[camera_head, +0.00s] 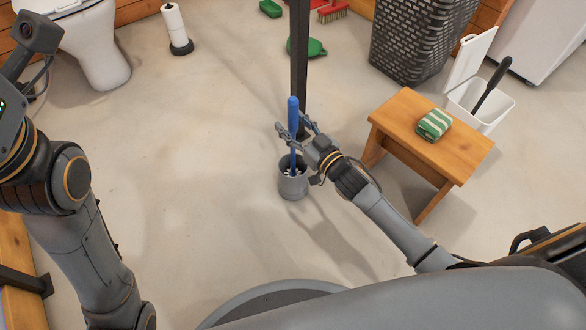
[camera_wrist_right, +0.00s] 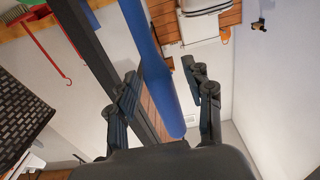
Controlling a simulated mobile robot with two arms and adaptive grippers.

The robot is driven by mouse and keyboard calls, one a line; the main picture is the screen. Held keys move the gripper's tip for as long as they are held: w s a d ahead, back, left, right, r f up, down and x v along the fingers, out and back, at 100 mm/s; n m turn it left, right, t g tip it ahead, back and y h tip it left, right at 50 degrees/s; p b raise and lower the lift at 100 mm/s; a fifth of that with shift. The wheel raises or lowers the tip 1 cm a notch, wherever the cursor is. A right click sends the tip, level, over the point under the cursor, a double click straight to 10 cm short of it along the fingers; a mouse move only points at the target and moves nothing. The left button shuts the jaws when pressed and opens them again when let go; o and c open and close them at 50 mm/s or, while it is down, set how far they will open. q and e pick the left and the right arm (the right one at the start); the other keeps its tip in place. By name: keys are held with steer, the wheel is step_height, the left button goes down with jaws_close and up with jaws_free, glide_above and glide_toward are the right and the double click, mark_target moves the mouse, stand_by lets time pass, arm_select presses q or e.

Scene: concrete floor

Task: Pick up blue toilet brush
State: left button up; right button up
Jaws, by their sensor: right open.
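The blue toilet brush (camera_head: 293,117) stands upright in a grey cylindrical holder (camera_head: 293,186) on the floor, in the middle of the head view. My right gripper (camera_head: 294,130) is open at the brush handle, with a finger on either side of it. In the right wrist view the blue handle (camera_wrist_right: 163,84) runs between the two open fingers of my right gripper (camera_wrist_right: 163,95). I cannot tell whether a finger touches it.
A dark post (camera_head: 299,62) stands just behind the brush. A wooden stool (camera_head: 458,158) with a green-striped sponge (camera_head: 434,124) is to the right, beside a white bin (camera_head: 497,107). A dark basket (camera_head: 410,45) and a toilet (camera_head: 97,40) are farther back. The floor left of the holder is clear.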

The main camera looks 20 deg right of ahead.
jaws_close()
steer(key=shift+r, duration=0.1)
